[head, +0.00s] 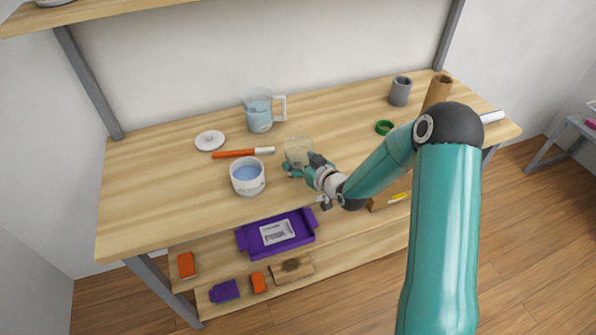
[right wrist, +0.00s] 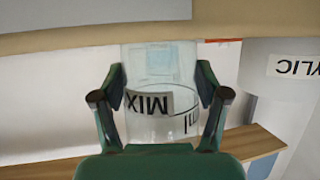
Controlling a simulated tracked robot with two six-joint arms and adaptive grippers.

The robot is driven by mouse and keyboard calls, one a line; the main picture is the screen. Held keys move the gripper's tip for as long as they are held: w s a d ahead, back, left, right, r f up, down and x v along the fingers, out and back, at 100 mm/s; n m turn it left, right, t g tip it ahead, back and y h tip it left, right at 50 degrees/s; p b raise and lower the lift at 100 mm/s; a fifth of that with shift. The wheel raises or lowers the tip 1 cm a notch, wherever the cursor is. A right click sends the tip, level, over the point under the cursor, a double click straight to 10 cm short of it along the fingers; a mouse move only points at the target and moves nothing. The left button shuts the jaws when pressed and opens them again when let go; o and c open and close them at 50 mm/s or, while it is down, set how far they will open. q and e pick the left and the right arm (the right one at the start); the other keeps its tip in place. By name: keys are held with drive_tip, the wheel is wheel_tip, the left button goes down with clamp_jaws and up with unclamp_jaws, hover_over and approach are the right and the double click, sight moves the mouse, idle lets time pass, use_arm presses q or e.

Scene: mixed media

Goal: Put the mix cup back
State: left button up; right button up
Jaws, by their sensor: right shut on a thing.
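The mix cup (head: 297,146) is a clear see-through cup near the middle of the worktop in the head view. In the right wrist view the mix cup (right wrist: 150,104) shows an upside-down MIX label. My right gripper (head: 302,166) is shut on its sides, with one finger on each side (right wrist: 160,90). The cup looks empty. I cannot tell whether its base touches the worktop or is slightly above it. My left gripper is not in view.
A white tub (head: 247,177) of bluish liquid stands left of the cup. A measuring jug (head: 260,114) stands behind. An orange-and-white tool (head: 240,153) and white lid (head: 210,140) lie left. A green tape ring (head: 384,127) and grey cup (head: 400,91) are right.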

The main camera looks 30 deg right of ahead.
drive_tip(key=shift+f, duration=0.15)
idle(0.4)
drive_tip(key=o, duration=1.4)
drive_tip(key=shift+c, duration=1.1)
drive_tip(key=b+v, duration=0.2)
drive_tip(key=v, duration=0.7)
